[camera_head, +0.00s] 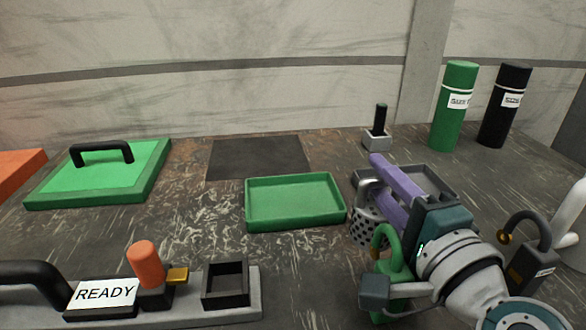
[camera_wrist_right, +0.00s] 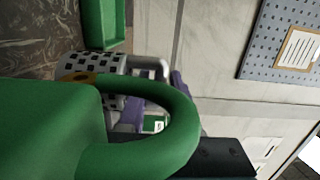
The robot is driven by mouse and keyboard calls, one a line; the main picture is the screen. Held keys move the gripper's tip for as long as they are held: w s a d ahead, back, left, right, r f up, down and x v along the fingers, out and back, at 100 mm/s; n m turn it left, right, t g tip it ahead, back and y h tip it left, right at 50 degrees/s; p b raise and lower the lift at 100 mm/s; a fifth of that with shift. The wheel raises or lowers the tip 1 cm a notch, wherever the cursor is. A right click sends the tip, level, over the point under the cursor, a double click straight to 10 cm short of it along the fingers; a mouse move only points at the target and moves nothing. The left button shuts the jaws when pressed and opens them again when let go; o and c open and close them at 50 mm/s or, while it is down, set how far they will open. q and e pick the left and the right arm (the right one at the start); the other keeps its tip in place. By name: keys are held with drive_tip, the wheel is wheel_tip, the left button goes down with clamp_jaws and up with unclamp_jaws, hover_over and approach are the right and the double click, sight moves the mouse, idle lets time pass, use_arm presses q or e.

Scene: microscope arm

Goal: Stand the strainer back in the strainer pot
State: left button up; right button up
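The strainer (camera_head: 366,229) is a silver perforated cylinder with a looped handle, right of the green tray in the head view. It also shows in the right wrist view (camera_wrist_right: 92,65). My right gripper (camera_head: 377,180) has its purple fingers at the strainer's handle, spread apart with a gap between them. Whether a finger touches the handle is unclear. A grey open-topped box (camera_head: 443,178) stands behind the gripper and is partly hidden; I cannot tell whether it is the strainer pot. My left gripper is in neither view.
A green looped object (camera_head: 392,262) stands close by my right wrist and fills much of the wrist view. A dark padlock (camera_head: 530,262) is at the right. The green tray (camera_head: 295,222) is empty. Two bottles, green (camera_head: 455,125) and black (camera_head: 507,125), stand at the back right.

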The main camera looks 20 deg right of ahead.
clamp_jaws()
idle(1.4)
